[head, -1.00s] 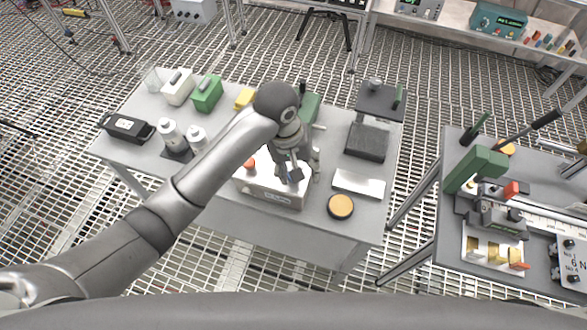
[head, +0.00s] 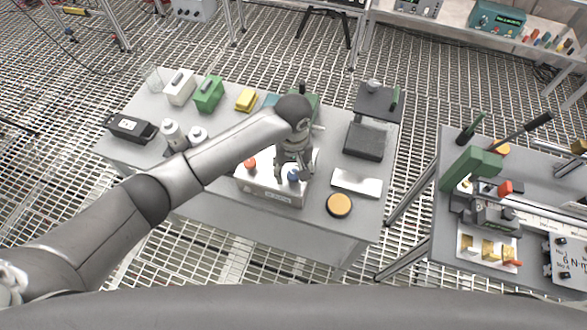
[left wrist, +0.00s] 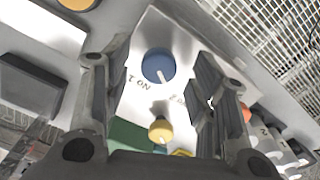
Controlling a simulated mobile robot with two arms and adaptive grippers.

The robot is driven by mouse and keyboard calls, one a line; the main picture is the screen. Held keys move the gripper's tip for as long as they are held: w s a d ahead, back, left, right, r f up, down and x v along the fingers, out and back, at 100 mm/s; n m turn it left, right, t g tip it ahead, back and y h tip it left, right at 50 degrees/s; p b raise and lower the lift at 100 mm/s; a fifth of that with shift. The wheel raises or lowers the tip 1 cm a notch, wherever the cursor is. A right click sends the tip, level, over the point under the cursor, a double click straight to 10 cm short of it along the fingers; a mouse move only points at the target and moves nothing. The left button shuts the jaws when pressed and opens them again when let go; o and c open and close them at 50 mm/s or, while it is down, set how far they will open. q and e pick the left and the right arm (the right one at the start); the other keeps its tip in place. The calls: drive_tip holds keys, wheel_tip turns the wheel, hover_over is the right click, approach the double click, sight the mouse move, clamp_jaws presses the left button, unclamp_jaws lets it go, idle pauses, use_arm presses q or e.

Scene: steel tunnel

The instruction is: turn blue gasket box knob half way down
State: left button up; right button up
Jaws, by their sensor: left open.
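The white gasket box (head: 268,189) stands near the front edge of the grey table. Its blue knob (head: 293,176) is on the right of its top and also shows in the left wrist view (left wrist: 158,66), with a white pointer line towards the lower edge of that picture. My left gripper (head: 294,170) is over the blue knob. In the left wrist view its open fingers (left wrist: 162,72) are on either side of the knob, with gaps; I cannot tell their height above it. My right gripper is not in view.
An orange-red knob (head: 250,163) is left on the same box; a yellow knob (left wrist: 160,130) shows in the left wrist view. White bottles (head: 171,133) stand left. A white plate (head: 357,183) and an orange-topped round item (head: 339,205) lie right.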

use_arm(q)
drive_tip(key=shift+f, duration=0.6)
drive_tip(key=c, duration=1)
drive_tip(key=shift+r+p, duration=0.1)
drive_tip(key=shift+p, duration=0.2)
